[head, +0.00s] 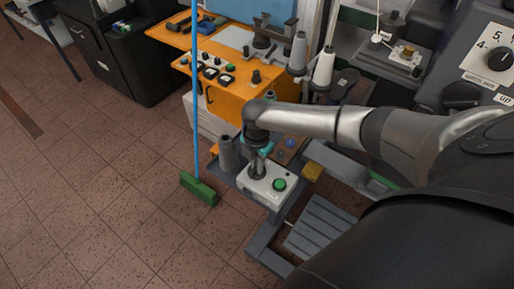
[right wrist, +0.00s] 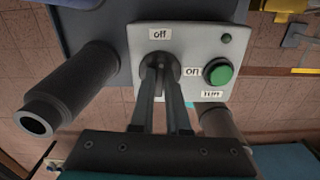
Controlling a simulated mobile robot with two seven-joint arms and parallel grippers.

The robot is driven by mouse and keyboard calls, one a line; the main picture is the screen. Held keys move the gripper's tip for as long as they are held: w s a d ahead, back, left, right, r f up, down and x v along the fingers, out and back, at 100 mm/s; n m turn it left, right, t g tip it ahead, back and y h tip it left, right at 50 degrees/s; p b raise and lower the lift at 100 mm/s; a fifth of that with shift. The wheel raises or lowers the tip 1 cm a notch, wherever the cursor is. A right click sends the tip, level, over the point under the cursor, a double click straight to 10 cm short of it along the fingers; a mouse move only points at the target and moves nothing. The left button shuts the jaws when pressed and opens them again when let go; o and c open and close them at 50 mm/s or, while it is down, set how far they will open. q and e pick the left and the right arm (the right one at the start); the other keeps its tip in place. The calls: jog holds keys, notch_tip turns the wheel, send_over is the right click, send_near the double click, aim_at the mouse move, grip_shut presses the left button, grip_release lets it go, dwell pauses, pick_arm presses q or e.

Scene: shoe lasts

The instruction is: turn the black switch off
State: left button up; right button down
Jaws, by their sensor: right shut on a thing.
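The black switch (right wrist: 159,63) is a round dark knob on a white control box (right wrist: 205,45). In the right wrist view an "off" label is above the knob and an "on" label is to its right. My right gripper (right wrist: 160,80) is shut on the switch, one finger on each side. Which label the knob points to is hard to tell behind the fingers. In the head view my right gripper (head: 257,172) reaches down onto the white box (head: 260,191), and the switch is mostly hidden under it. My left gripper is not in view.
A green button (head: 279,184) sits on the box beside the switch. A grey cylinder (head: 228,155) stands just left of the box. An orange machine (head: 232,93) with knobs stands behind. A green broom (head: 199,189) stands on the tiled floor, which is open at left.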

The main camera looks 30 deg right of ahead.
jog(key=shift+n, duration=0.7)
jog(key=c, duration=0.9)
grip_release()
notch_tip(320, 180, up, 15)
jog(key=shift+r+p, duration=0.15)
jog(key=shift+p, duration=0.25)
